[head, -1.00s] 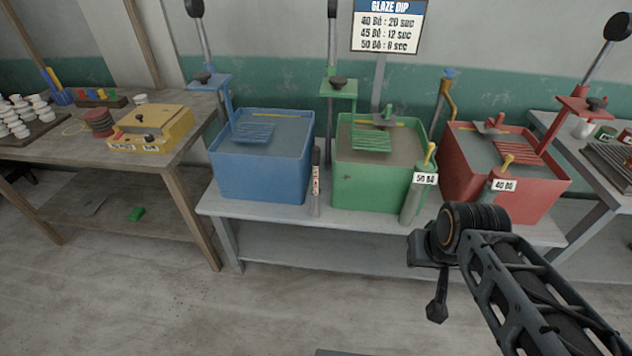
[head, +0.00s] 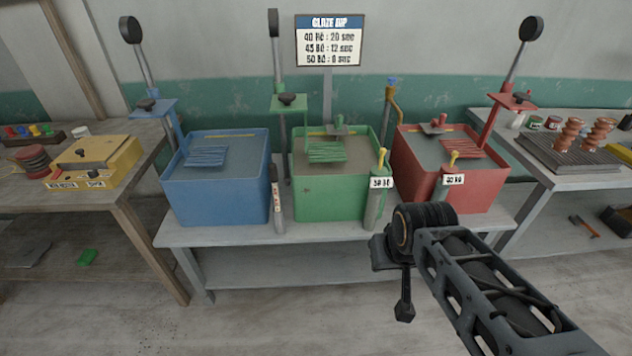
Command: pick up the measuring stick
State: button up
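A slim upright stick (head: 277,205) with a dark top and a pale, red-marked label stands between the blue vat (head: 214,195) and the green vat (head: 318,200), at the bench's front. It looks most like the measuring stick, but its markings are too small to read. Flat yellow strips lie along the vats' back rims. My arm reaches in from the lower right. My gripper (head: 404,305) hangs at its far end, in front of the bench, right of the stick and apart from it. Its fingers cannot be made out.
Two grey cylinders with yellow tops, the left one (head: 376,205) and the right one (head: 445,190), stand before the green vat and the red vat (head: 480,190). Side tables flank the grey bench (head: 230,236). The floor in front is clear.

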aim_at(273, 167)
jog(key=u, duration=0.75)
jog(key=k, duration=1)
jog(key=u, duration=1.45)
jog(key=i, duration=1.95)
jog(key=z, duration=1.05)
jog(key=i, duration=0.9)
jog(key=z, duration=1.45)
jog(key=i, duration=0.55)
jog(key=z, duration=0.5)
